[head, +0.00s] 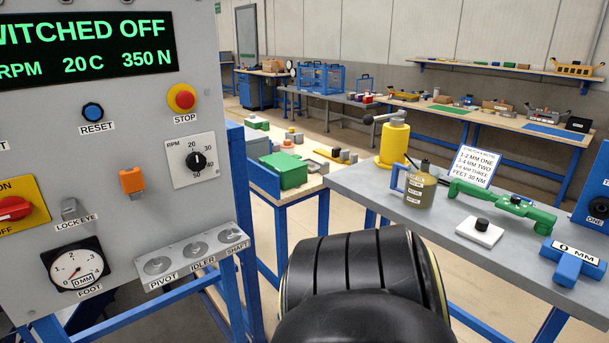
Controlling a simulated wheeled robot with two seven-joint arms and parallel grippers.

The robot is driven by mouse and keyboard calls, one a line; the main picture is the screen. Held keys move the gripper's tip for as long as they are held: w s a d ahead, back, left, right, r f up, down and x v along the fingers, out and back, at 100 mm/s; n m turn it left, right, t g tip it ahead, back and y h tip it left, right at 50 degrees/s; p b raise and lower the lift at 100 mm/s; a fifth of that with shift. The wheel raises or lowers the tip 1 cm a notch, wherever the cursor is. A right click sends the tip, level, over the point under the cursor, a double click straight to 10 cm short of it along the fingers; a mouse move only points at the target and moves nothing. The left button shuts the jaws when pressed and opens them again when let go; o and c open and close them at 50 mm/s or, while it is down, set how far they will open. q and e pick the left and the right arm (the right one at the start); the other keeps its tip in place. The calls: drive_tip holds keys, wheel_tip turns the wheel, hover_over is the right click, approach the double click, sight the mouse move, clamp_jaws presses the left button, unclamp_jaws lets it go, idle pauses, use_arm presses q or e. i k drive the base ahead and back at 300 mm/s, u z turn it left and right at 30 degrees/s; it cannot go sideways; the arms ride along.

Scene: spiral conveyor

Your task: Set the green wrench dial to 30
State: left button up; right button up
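A green wrench (506,205) lies on the grey table (446,244) at the right. A white block with a black knob (482,228) sits just in front of the wrench. Neither of my grippers shows in the head view.
A white card (478,165) reading "FEET 30 NM" stands behind the wrench. An oil can (420,186) and yellow cylinder (394,143) stand left of it. A blue "0 MM" piece (573,262) lies in front. A grey control panel (120,190) fills the left.

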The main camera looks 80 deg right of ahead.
sight(515, 199)
drive_tip(key=z, duration=0.9)
drive_tip(key=k, duration=1.05)
drive_tip(key=z, duration=1.8)
